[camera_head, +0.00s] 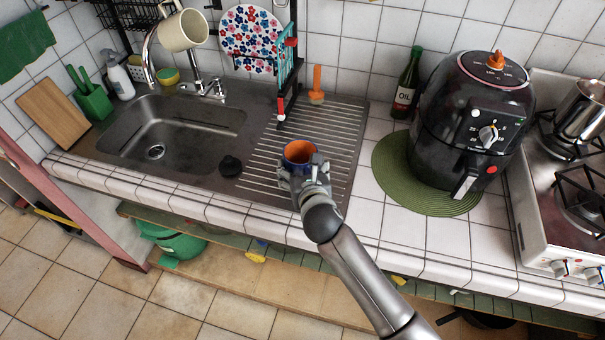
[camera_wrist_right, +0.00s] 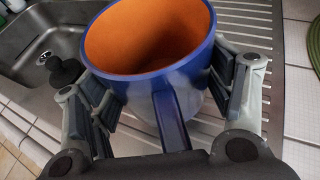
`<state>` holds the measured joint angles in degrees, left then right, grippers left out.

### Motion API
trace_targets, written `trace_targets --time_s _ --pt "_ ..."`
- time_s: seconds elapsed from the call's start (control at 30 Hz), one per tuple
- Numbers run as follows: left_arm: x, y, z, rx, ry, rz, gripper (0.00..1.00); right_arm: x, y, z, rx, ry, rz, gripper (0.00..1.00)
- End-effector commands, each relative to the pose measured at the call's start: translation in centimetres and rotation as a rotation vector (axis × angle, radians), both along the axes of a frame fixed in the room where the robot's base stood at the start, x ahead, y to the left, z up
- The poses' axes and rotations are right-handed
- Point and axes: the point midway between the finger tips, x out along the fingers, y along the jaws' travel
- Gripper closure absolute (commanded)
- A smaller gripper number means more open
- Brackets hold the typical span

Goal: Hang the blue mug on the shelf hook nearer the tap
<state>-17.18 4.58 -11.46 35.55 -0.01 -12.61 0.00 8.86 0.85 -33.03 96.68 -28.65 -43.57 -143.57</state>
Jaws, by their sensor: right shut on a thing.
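The blue mug (camera_head: 299,152) with an orange inside is upright over the ribbed drainboard right of the sink. My right gripper (camera_head: 307,178) is shut on it. In the right wrist view the blue mug (camera_wrist_right: 160,60) sits between the two fingers of my right gripper (camera_wrist_right: 165,95), with its handle facing my palm. Whether the mug's base touches the drainboard is hidden. The tap (camera_head: 200,88) stands behind the sink. A cream mug (camera_head: 182,30) hangs tilted above it, below the shelf; its hook is not clear. My left gripper is not in view.
The sink basin (camera_head: 170,130) lies left, with a black stopper (camera_head: 230,166) at its right edge. A rack with a floral plate (camera_head: 250,38) and turquoise item (camera_head: 287,65) stands behind. An oil bottle (camera_head: 407,85) and black air fryer (camera_head: 475,115) stand right. The drainboard (camera_head: 335,135) is mostly clear.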

Motion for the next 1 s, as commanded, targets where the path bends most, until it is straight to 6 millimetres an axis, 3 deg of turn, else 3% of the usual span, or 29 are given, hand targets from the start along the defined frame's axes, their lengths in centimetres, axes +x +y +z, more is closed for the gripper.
trace_targets --time_s 0.17,0.27,0.4,0.87,0.9,1.0 --pt "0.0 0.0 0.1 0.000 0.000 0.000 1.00 1.2 -0.3 -1.4 0.000 0.000 -0.001 0.62" --pt "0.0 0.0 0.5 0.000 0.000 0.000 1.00 1.0 -0.2 -3.2 0.002 0.006 -0.001 0.62" --pt "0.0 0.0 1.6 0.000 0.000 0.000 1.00 1.1 -0.2 -3.5 0.000 0.000 0.001 0.62" --pt "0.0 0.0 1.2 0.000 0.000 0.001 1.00 1.1 -0.2 -4.5 -0.001 -0.002 0.002 0.62" --pt "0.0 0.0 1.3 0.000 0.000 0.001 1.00 1.1 -0.3 -4.5 -0.001 0.000 0.002 0.21" --pt "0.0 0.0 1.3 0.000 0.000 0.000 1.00 1.1 -0.3 -4.5 -0.001 0.000 0.000 0.08"
